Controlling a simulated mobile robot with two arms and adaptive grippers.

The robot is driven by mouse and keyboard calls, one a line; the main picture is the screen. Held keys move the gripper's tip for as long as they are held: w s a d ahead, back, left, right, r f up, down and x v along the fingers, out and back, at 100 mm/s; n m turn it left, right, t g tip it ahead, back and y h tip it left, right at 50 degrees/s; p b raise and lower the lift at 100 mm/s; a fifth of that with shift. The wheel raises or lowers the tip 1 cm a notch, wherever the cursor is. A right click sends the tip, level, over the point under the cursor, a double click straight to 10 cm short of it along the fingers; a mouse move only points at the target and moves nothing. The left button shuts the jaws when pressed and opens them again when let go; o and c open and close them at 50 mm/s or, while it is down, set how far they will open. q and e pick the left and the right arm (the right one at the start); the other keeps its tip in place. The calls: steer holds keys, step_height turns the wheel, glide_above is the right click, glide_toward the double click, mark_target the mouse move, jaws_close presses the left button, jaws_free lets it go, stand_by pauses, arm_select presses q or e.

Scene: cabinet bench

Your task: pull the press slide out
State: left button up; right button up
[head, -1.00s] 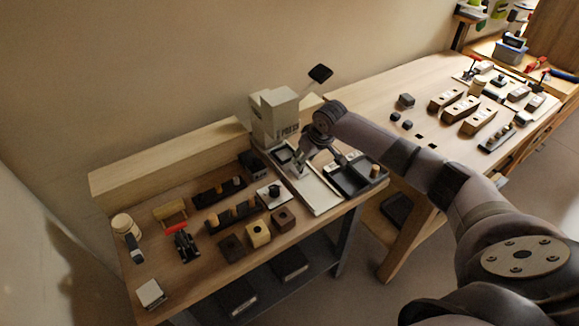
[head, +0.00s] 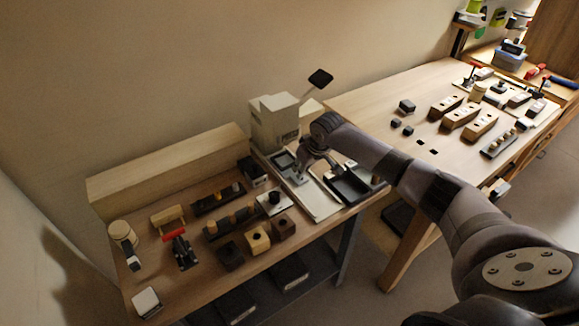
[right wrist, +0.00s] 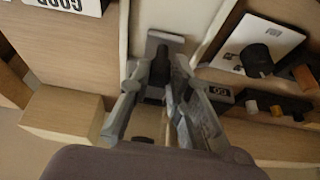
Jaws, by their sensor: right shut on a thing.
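The press (head: 275,122) is a pale box with a black-padded lever (head: 320,78), at the back of the near bench. A long white base plate (head: 322,203) runs from it to the bench's front edge. The press slide (head: 284,162), with a dark square recess, lies on this base in front of the press. My right gripper (head: 300,179) is at the slide's front end, shut on its handle. In the right wrist view, my right gripper (right wrist: 156,92) has its fingers around a grey piece (right wrist: 165,42) over the white base. The fingers partly hide the grip. My left gripper is out of view.
A black tray (head: 350,186) lies right of the base, partly behind my arm. A white plate with a black knob (head: 273,203) and several wooden blocks (head: 258,238) stand to the left. A second bench (head: 385,90) stands at the right.

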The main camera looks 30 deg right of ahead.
steer(key=shift+c, duration=0.9)
steer(key=shift+s+r+p, duration=0.1)
steer(key=shift+s+p, duration=0.15)
steer(key=shift+p, duration=0.3)
steer(key=s+g+p, duration=0.1)
steer(key=s+p, duration=0.1)
steer(key=p, duration=0.1)
steer(key=shift+s+d+g, duration=0.1)
steer(key=shift+s+g, duration=0.1)
steer(key=shift+g, duration=0.1)
steer(key=shift+s, duration=0.4)
steer(key=shift+g+p, duration=0.3)
steer(key=shift+p, duration=0.05)
